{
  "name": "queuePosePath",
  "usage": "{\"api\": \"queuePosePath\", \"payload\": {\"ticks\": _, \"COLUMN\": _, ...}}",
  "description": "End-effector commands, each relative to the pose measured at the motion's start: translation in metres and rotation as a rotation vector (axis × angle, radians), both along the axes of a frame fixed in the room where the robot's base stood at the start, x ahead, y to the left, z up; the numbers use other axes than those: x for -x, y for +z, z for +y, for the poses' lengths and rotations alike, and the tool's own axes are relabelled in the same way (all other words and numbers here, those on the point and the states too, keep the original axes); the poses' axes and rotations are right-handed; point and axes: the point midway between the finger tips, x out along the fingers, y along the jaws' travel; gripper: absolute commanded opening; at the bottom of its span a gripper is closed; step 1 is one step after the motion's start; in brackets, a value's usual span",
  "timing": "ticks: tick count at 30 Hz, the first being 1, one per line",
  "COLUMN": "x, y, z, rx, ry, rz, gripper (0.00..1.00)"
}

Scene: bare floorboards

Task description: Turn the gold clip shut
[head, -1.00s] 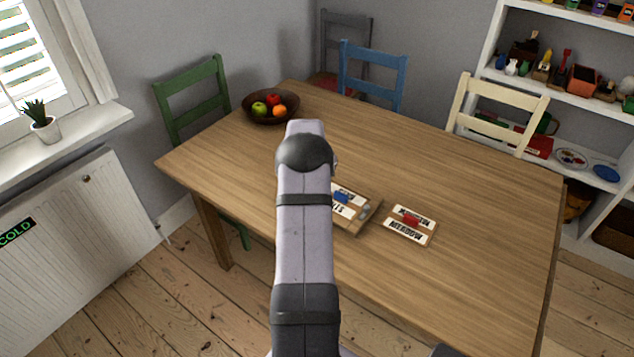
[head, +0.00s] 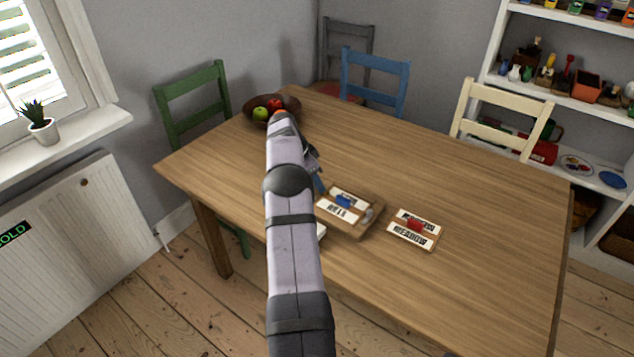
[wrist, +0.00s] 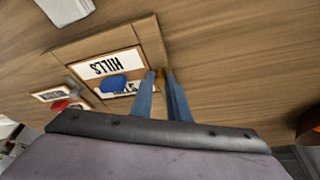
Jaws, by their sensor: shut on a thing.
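A wooden box-like piece (head: 368,228) with a white label reading HILLS and a blue knob (head: 343,201) lies on the table. It also shows in the wrist view, with its wooden rim (wrist: 150,38) and blue knob (wrist: 112,86). My gripper (wrist: 161,76) has its two blue fingers at the edge of this piece, beside the label. A small gold-brown bit, the gold clip (wrist: 160,82), shows between the fingertips, mostly hidden by them. In the head view my gripper (head: 319,184) is at the piece's left edge, partly behind my arm. I cannot tell the clip's angle.
A wooden piece with a MEADOW label (head: 410,238) and red knob (head: 414,225) lies to the right. A white object (wrist: 66,8) lies nearby. A fruit bowl (head: 290,106) stands at the far left corner. The right side of the table is clear.

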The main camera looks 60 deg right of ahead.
Motion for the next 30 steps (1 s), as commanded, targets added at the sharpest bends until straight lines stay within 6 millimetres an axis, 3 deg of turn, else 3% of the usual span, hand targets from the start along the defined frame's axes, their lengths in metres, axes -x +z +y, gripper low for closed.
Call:
{"api": "queuePosePath", "payload": {"ticks": 10, "x": -0.0007, "y": 0.0004, "z": -0.0002, "rx": -0.001, "ry": -0.098, "rz": -0.002, "gripper": 0.0}}
{"api": "queuePosePath", "payload": {"ticks": 26, "x": -0.0009, "y": 0.0, "z": -0.0001, "rx": -0.001, "ry": -0.114, "rz": -0.002, "gripper": 0.0}}
{"api": "queuePosePath", "payload": {"ticks": 27, "x": -0.0009, "y": 0.0, "z": -0.0001, "rx": -0.001, "ry": -0.114, "rz": -0.002, "gripper": 0.22}}
{"api": "queuePosePath", "payload": {"ticks": 29, "x": -0.0009, "y": 0.0, "z": -0.0001, "rx": -0.001, "ry": -0.114, "rz": -0.002, "gripper": 0.34}}
{"api": "queuePosePath", "payload": {"ticks": 30, "x": -0.0009, "y": 0.0, "z": -0.0001, "rx": -0.001, "ry": -0.113, "rz": -0.001, "gripper": 0.34}}
